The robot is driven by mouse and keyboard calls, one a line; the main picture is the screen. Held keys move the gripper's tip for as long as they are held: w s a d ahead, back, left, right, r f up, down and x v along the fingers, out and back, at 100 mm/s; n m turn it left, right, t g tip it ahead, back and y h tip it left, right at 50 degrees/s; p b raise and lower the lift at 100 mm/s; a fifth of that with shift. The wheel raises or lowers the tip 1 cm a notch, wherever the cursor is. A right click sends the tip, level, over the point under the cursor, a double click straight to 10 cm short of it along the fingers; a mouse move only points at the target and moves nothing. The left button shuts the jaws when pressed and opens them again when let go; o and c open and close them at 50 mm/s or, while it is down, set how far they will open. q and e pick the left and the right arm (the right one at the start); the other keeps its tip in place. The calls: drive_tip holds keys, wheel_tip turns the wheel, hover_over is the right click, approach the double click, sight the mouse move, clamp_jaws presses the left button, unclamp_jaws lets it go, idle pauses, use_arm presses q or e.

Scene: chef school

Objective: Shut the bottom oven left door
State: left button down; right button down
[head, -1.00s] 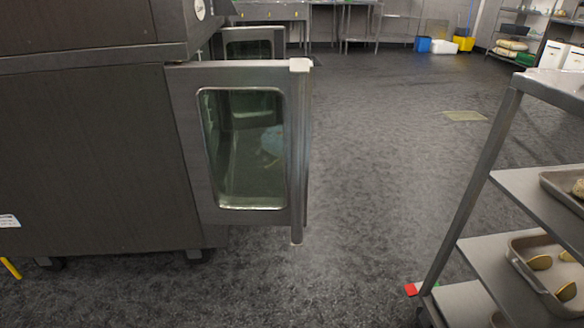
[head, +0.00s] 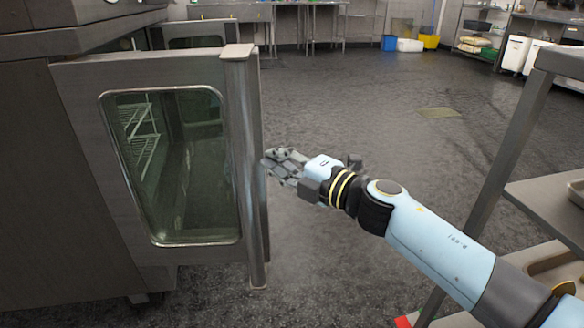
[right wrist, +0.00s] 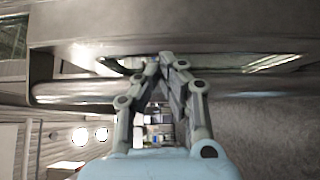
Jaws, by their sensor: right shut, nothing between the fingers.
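The bottom oven left door (head: 75,85) stands swung out from the oven, with a framed glass window and a vertical bar handle (head: 247,170) along its outer edge. My right gripper (head: 268,160) is shut and empty, with its fingertips at the right side of the handle in the head view; I cannot tell whether they touch it. In the right wrist view the closed fingertips (right wrist: 165,60) point at the door's metal edge and handle bar (right wrist: 75,92). My left gripper is not in view.
A second door (head: 195,35) stands open behind this one. A metal rack with trays (head: 540,200) stands close on the right, beside my right arm. The dark floor (head: 370,130) between the oven and the rack is clear.

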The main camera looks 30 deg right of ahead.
sight(263, 154)
drive_tip(key=shift+x, duration=1.8)
drive_tip(key=shift+f, duration=0.1)
